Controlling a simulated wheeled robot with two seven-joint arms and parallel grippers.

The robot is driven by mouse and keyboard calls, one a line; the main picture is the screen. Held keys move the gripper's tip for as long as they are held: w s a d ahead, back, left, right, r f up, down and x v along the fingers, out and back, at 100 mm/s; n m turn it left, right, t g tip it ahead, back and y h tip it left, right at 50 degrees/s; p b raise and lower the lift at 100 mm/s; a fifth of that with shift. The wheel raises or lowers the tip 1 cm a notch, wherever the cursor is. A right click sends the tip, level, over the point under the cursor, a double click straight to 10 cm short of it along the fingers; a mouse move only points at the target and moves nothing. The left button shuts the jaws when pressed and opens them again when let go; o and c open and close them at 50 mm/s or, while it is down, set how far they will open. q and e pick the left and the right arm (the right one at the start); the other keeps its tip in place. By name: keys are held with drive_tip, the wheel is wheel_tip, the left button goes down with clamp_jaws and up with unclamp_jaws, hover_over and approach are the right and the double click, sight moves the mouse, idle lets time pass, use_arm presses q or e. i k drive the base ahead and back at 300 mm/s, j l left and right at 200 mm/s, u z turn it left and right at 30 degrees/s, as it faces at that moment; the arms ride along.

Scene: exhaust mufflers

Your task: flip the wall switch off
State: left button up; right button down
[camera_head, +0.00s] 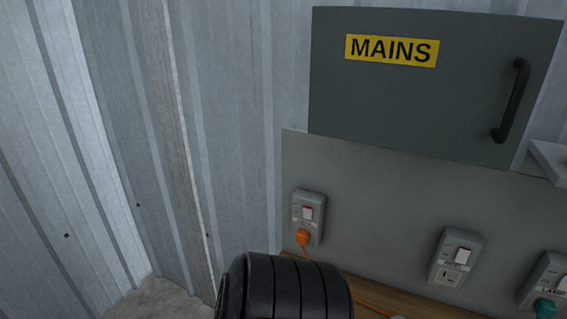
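Three grey wall switch sockets are on the grey panel. The left switch (308,213) has a white rocker with a red strip and an orange plug (302,237) in its lower part. The middle switch (458,257) has a similar rocker and an empty socket. The right switch (553,276) is cut off by the picture edge, has a label that seems to read LAMP, and holds a teal plug (544,307). I cannot tell the on or off position of the rockers. Neither of my grippers is in view.
A grey MAINS box (430,105) with a black handle (511,100) is above the panel (380,195). An orange cable (375,308) crosses the wooden surface (400,300). Corrugated metal wall (235,110) is at left.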

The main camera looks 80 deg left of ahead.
sight(307, 210)
drive_tip(key=k+l+u, duration=0.1)
drive_tip(key=u, duration=2.4)
